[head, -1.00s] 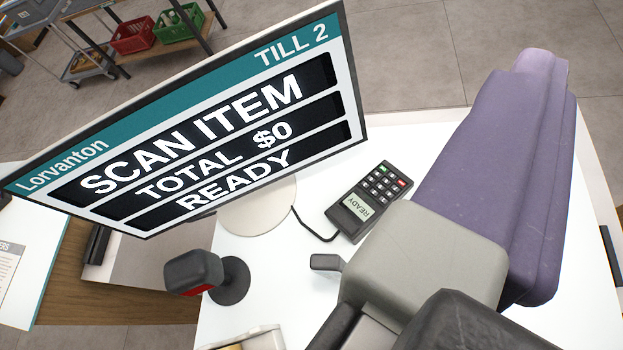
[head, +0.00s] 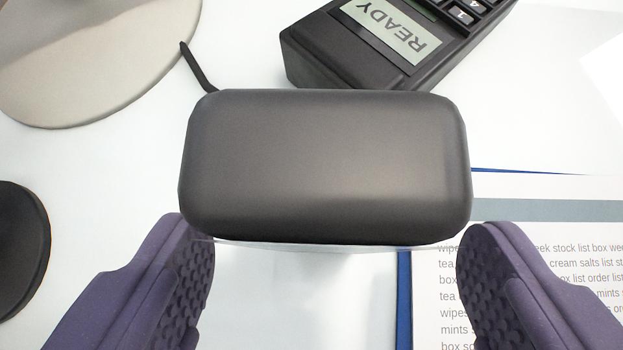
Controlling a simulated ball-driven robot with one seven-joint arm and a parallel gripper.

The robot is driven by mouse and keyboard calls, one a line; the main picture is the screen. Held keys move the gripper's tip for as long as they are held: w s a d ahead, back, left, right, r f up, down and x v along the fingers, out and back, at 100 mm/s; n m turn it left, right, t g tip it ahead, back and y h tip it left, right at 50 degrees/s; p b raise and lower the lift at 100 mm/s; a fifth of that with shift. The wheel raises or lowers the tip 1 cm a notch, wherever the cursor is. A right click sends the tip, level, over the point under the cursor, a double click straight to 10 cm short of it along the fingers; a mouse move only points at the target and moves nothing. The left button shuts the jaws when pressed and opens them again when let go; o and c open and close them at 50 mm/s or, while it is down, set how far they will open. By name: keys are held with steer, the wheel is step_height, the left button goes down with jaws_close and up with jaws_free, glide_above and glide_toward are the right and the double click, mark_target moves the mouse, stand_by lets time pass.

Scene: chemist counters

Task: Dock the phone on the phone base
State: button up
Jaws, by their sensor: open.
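My gripper (head: 325,236) is open, its two purple fingers with dark textured pads spread wide at the lower left and lower right. A dark grey rounded block (head: 325,165) fills the middle of the view, just beyond and between the fingertips, with a pale strip along its lower edge. I cannot tell whether it is the phone, the phone base or something else. Whether the fingers touch it is unclear. Nothing else that I can name as the phone or its base shows.
A card terminal (head: 385,40) reading READY lies beyond the block at the upper right. A pale round stand foot (head: 75,65) is at upper left, a dark disc (head: 15,245) at the left edge. A printed list (head: 435,275) lies lower right on the white counter (head: 110,170).

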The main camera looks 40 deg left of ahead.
mark_target(321, 249)
steer(key=b+x, duration=0.1)
steer(key=x, duration=0.3)
steer(key=shift+a, duration=0.25)
steer(key=c, duration=1.2)
steer(key=shift+r, duration=0.15)
